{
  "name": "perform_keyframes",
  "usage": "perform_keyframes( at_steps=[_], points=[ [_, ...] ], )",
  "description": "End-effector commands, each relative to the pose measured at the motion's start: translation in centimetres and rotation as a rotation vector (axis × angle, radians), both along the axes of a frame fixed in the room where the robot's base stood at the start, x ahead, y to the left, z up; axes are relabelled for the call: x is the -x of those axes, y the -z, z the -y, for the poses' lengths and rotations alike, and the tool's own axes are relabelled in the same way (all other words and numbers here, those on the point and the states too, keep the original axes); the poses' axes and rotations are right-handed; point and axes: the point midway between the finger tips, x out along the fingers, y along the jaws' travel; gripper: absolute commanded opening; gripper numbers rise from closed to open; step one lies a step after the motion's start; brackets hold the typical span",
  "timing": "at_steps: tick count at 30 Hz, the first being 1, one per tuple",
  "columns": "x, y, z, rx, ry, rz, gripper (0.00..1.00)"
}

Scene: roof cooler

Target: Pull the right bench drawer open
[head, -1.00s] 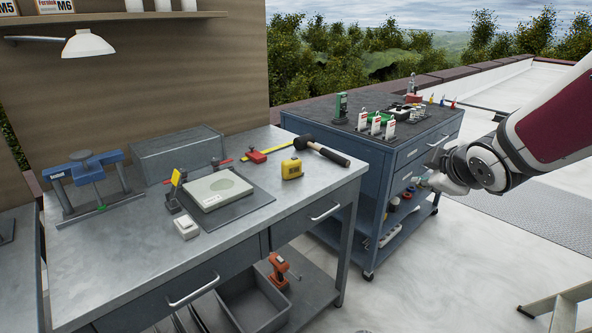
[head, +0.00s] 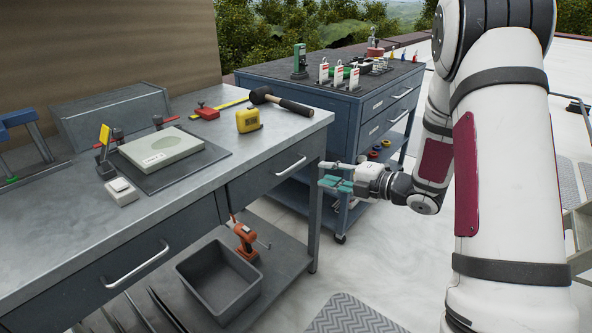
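The right bench drawer (head: 258,187) is a dark blue-grey front under the bench top with a silver bar handle (head: 291,165). It sits flush with the bench. My gripper (head: 335,178) has teal fingers and is to the right of the handle, apart from it, pointing left toward it. The fingers show as two separate pads with a gap between them, and nothing is held. The left bench drawer (head: 110,283) is also flush, with its own silver handle (head: 137,265).
The bench top (head: 250,150) bears a yellow tape measure (head: 248,120), a mallet (head: 281,103) and a stone slab (head: 162,148). A grey bin (head: 219,278) and an orange drill (head: 245,241) are on the lower shelf. A blue tool cart (head: 343,128) stands behind my gripper. A bench leg (head: 315,222) is below.

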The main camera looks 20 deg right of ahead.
Motion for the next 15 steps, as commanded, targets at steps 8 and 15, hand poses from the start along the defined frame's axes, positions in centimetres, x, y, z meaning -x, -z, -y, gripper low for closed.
perform_keyframes(
  at_steps=[8,15],
  points=[
    [-4.5,1.3,-3.4,0.0,-0.003,0.0,0.27],
    [-7.5,2.0,-5.5,-0.001,0.0,0.001,0.27]
  ],
)
